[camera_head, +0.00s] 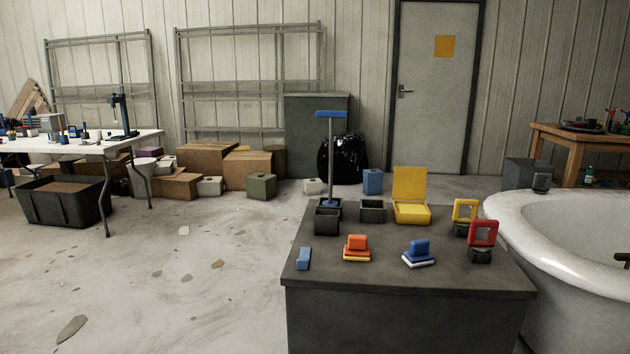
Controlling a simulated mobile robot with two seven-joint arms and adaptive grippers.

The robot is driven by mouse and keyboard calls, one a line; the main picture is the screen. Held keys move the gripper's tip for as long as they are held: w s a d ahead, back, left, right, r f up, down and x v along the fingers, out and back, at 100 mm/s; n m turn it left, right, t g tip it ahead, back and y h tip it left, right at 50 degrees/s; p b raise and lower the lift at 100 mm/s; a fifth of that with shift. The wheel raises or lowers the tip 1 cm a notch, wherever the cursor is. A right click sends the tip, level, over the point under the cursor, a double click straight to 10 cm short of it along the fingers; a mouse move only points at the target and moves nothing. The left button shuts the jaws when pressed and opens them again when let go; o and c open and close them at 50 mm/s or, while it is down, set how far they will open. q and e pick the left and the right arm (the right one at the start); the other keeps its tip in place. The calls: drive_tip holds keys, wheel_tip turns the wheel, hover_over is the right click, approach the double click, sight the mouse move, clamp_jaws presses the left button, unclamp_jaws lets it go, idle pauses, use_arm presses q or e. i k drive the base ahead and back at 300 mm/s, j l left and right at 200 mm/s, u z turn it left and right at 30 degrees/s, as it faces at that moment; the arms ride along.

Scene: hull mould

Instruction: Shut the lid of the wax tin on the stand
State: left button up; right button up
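The yellow wax tin (411,213) sits near the back edge of the dark grey stand (385,268), right of its middle. Its lid (409,184) is open and stands about upright at the back of the tin. The front of the tin faces me and nothing covers it. Neither of my grippers is in view.
Small dark boxes (326,221) and a blue T-handled tool (331,150) stand left of the tin. A white hull mould (520,212) borders the stand's right.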

sight(408, 183)
drive_tip(key=j+u, duration=0.1)
drive_tip(key=u, duration=0.3)
drive_tip(key=i+u, duration=0.1)
drive_tip(key=u, duration=0.3)
drive_tip(key=i+j+u, duration=0.1)
drive_tip(key=u, duration=0.75)
drive_tip(key=i+j, duration=0.1)
drive_tip(key=i, duration=0.45)
drive_tip(key=i+z, duration=0.1)
drive_tip(key=i, duration=0.4)
drive_tip(key=i+j, duration=0.15)
drive_tip(key=i, duration=0.4)
drive_tip(key=i+l+z, duration=0.15)
drive_tip(key=z, duration=0.25)
drive_tip(key=i+z, duration=0.55)
drive_tip(key=z, duration=0.2)
drive_tip(key=i+z, duration=0.2)
drive_tip(key=z, duration=0.15)
drive_tip(key=i+l+z, duration=0.15)
drive_tip(key=i, duration=1.5)
drive_tip(key=i+j+u, duration=0.1)
drive_tip(key=i, duration=0.65)
drive_tip(key=i+j+u, duration=0.15)
drive_tip(key=i, duration=0.6)
drive_tip(key=i+z, duration=0.15)
drive_tip(key=z, duration=3.85)
